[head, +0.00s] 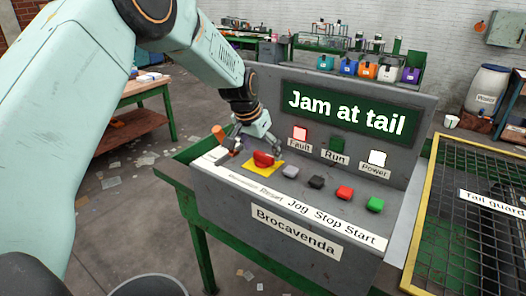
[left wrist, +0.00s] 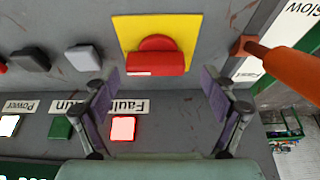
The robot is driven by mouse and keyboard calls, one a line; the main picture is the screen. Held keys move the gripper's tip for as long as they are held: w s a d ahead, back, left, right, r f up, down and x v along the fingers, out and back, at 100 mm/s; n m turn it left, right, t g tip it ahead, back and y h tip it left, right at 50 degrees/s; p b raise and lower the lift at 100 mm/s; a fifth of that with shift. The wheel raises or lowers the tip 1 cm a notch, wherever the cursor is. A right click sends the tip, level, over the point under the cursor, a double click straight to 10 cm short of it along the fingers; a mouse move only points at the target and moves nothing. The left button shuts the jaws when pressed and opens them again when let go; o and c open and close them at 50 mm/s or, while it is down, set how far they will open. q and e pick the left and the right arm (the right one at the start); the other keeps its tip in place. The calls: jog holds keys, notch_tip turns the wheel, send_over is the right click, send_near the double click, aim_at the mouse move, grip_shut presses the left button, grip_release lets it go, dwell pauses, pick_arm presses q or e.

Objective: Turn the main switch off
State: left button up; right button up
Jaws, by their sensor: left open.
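The main switch looks to be the red handle (head: 263,159) on a yellow plate (head: 256,170) at the left of the console's sloping top. In the left wrist view the red handle (left wrist: 155,62) lies crosswise on the yellow plate (left wrist: 125,28). My left gripper (head: 256,146) is just above and behind the handle in the head view. In the left wrist view its open fingers (left wrist: 160,92) stand apart on either side of the handle, with nothing between them; contact cannot be told. My right gripper is not in view.
An orange lever (head: 218,134) stands close left of the switch. Grey, black, red and green buttons (head: 344,192) lie to its right. Fault (head: 300,133) glows red, Power (head: 377,158) white; Run (head: 337,144) is dark green. A display (head: 345,113) reads "Jam at tail". A mesh guard (head: 470,225) is at right.

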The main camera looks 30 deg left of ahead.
pick_arm(q)
jog(key=shift+w+d+f, duration=0.1)
jog(key=shift+d+f, duration=0.1)
jog(key=shift+f, duration=0.15)
jog(key=shift+d, duration=0.15)
jog(key=shift+s, duration=0.45)
jog(key=shift+w+a+f, duration=0.1)
jog(key=shift+w+a, duration=0.05)
jog(key=shift+a, duration=0.05)
jog(key=shift+c, duration=0.3)
jog(key=shift+w+d+f, duration=0.15)
jog(key=shift+w, duration=0.15)
jog(key=c, duration=0.3)
jog(key=shift+s, duration=0.1)
jog(key=c, duration=0.3)
jog(key=shift+s, duration=0.1)
jog(key=c, duration=0.3)
jog(key=shift+c, duration=0.9)
